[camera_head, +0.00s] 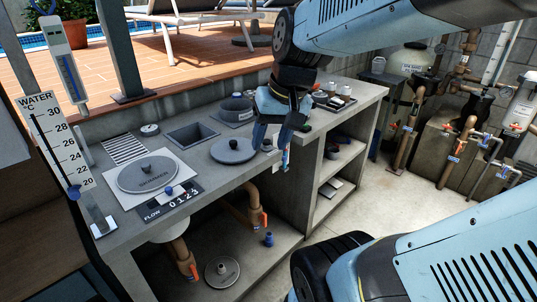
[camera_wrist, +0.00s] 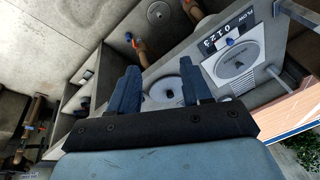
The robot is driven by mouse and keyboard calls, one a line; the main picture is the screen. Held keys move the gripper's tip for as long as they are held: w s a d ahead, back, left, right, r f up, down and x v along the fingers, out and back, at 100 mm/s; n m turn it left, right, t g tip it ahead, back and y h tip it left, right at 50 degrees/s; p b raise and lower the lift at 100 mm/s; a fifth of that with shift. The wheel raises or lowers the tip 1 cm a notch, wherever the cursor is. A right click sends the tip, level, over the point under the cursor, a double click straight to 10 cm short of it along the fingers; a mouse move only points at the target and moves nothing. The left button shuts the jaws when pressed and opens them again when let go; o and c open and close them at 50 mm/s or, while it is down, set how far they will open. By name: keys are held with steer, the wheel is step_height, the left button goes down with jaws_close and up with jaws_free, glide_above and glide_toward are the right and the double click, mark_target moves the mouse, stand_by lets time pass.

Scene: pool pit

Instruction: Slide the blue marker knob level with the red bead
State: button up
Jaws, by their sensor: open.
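The blue marker knob (camera_head: 73,193) sits near the bottom of a dark slot on the white water scale board (camera_head: 57,140), by the 20 mark, at the left of the head view. A thermometer with a blue column (camera_head: 68,70) hangs above the board. I cannot make out the red bead. My gripper (camera_head: 282,128) is far to the right of the knob, over the counter's front edge. In the wrist view my gripper (camera_wrist: 160,88) has its two fingers apart with nothing held between them. The knob does not show clearly there.
The counter carries a skimmer lid (camera_head: 148,175), a flow counter (camera_head: 167,202), a round grey lid (camera_head: 233,150) and a square opening (camera_head: 192,135). A post (camera_head: 120,50) rises behind. Pipes with red-handled valves (camera_head: 264,218) stand below. Open floor (camera_head: 365,205) lies right.

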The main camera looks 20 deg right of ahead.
steer(key=w+f+m+g+y, duration=0.3)
steer(key=w+f+m+y, duration=0.3)
steer(key=w+f, duration=0.15)
steer(key=m+t+h, duration=0.2)
steer(key=m+t, duration=1.5)
steer(key=m, duration=0.6)
glide_toward(286, 160)
steer(key=x, duration=0.8)
steer(key=shift+w+a, duration=0.2)
steer(key=shift+w, duration=0.1)
jaws_close()
